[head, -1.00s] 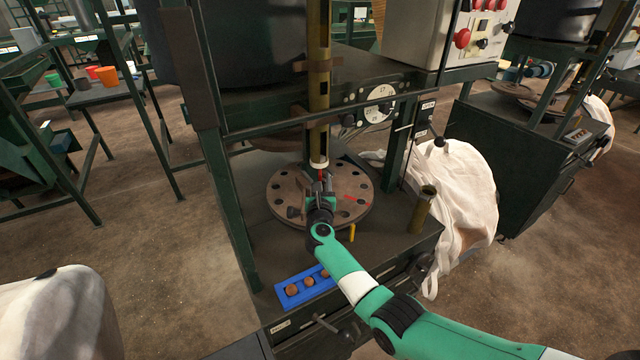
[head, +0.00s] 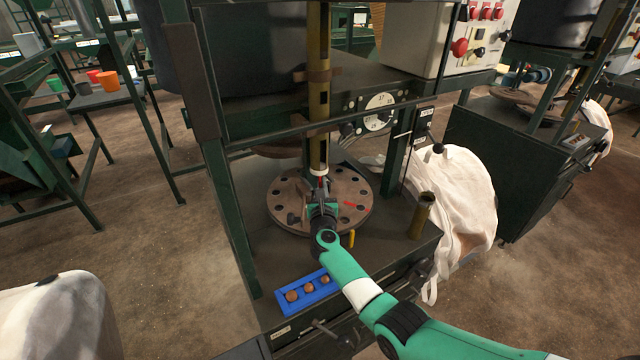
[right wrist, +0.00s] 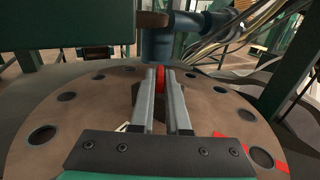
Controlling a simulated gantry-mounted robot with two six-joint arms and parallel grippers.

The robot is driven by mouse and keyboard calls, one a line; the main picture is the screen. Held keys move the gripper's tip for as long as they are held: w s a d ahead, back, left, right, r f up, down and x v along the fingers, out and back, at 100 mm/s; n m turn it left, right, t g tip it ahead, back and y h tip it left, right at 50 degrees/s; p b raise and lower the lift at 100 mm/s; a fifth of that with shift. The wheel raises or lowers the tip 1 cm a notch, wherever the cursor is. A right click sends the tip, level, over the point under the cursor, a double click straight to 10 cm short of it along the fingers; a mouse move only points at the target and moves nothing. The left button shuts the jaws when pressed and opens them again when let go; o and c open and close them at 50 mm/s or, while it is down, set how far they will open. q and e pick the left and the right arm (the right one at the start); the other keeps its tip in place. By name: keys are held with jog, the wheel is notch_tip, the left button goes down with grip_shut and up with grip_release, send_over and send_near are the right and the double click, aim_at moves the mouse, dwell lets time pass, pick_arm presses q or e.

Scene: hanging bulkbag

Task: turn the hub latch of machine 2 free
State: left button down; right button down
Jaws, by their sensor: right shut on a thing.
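The round brown hub plate (head: 357,186) of the machine has a ring of holes and lies flat under a brass-coloured vertical column (head: 319,110). It also shows in the right wrist view (right wrist: 75,105). A small red latch (right wrist: 160,75) stands at its centre, beside the blue-grey column foot (right wrist: 157,48). My right gripper (head: 321,184) reaches over the plate from the front. In the right wrist view its two fingers (right wrist: 161,85) are shut on the red latch, which shows as a thin strip between the tips. My left gripper is not in view.
A blue tray (head: 307,291) with brown round pieces sits on the machine's front edge. A short brass tube (head: 422,215) stands at the right. Green frame posts (head: 231,210) flank the plate. A white bag (head: 460,195) hangs at the right. A red mark (right wrist: 280,167) lies on the plate.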

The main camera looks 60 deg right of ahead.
jog(key=n+t+p, duration=0.1)
jog(key=t+y+p, duration=0.1)
jog(key=n+t+y+p, duration=0.1)
jog(key=shift+s+d+r+n+p, duration=0.2)
jog(key=shift+s+d+n+p, duration=0.05)
jog(key=shift+s+n+p, duration=0.1)
jog(key=n+t+y, duration=0.1)
jog(key=t+y, duration=0.1)
jog(key=shift+s+d+f+n+y+p, duration=0.1)
jog(key=shift+d+f+n+y+p, duration=0.1)
jog(key=shift+n+y+p, duration=0.15)
jog(key=shift+s+d+f+n+t+y, duration=0.1)
jog(key=shift+d+n+t+y, duration=0.05)
jog(key=shift+n+t+y, duration=0.85)
jog(key=shift+d+f+n+y+b, duration=0.15)
jog(key=shift+n+y+b, duration=0.15)
jog(key=shift+y+b, duration=0.25)
jog(key=n+y+b, duration=0.1)
jog(key=y+b, duration=0.1)
jog(key=n+t+y+b, duration=0.1)
jog(key=y+b, duration=0.1)
jog(key=b, duration=0.1)
jog(key=n+y+b, duration=0.2)
jog(key=shift+s+d+f+t, duration=0.1)
jog(key=shift+d+f+t, duration=0.15)
jog(key=shift+t, duration=0.15)
jog(key=shift+r+n+y+b, duration=0.3)
jog(key=shift+y+b, duration=0.3)
jog(key=shift+b, duration=0.2)
jog(key=shift+r, duration=0.1)
